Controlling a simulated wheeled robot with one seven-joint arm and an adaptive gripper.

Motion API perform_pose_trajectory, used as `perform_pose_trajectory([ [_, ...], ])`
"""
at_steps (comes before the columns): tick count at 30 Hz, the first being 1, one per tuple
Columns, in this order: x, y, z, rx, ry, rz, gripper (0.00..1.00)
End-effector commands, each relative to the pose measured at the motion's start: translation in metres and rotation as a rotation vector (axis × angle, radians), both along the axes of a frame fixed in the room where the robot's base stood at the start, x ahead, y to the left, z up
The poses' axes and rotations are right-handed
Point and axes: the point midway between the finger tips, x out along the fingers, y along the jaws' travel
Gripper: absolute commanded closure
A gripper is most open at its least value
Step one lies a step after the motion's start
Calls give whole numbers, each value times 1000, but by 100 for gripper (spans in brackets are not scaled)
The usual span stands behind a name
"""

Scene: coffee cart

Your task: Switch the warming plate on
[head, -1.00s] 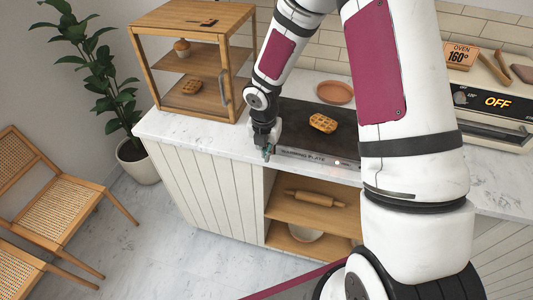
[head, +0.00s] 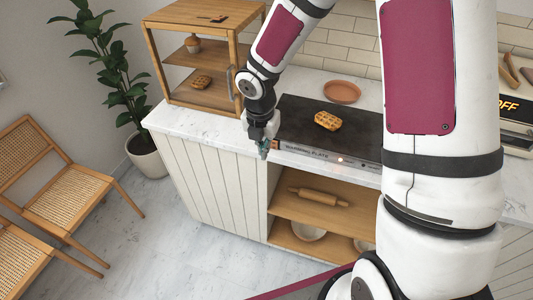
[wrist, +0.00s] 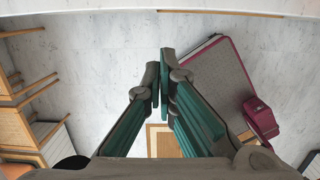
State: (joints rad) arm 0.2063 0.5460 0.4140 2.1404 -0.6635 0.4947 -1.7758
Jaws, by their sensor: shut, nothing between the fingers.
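The warming plate (head: 296,119) is a dark flat slab on the marble counter, with a waffle (head: 328,121) on it. Its grey front strip (head: 305,150) bears the words WARMING PLATE. A small pale reddish light (head: 340,160) shows on that strip. A small orange-brown spot shows at the strip's left end, beside my fingers; I cannot tell whether it is the switch. My gripper (head: 264,150) is shut and empty, just in front of that left end. Whether it touches is unclear. In the wrist view, the teal-padded fingers (wrist: 164,85) meet above the floor.
A wooden cabinet (head: 203,52) with baked goods stands left of the plate. A terracotta dish (head: 342,91) sits behind the plate. Open shelves (head: 330,224) lie below the counter, with a rolling pin (head: 319,197). Chairs (head: 52,175) and a plant stand at the left.

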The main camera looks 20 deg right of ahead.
Motion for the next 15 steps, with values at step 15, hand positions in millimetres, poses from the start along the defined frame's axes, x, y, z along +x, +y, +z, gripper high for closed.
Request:
perform_pose_trajectory([
  [15,-11,8,34,0,1,0,100],
])
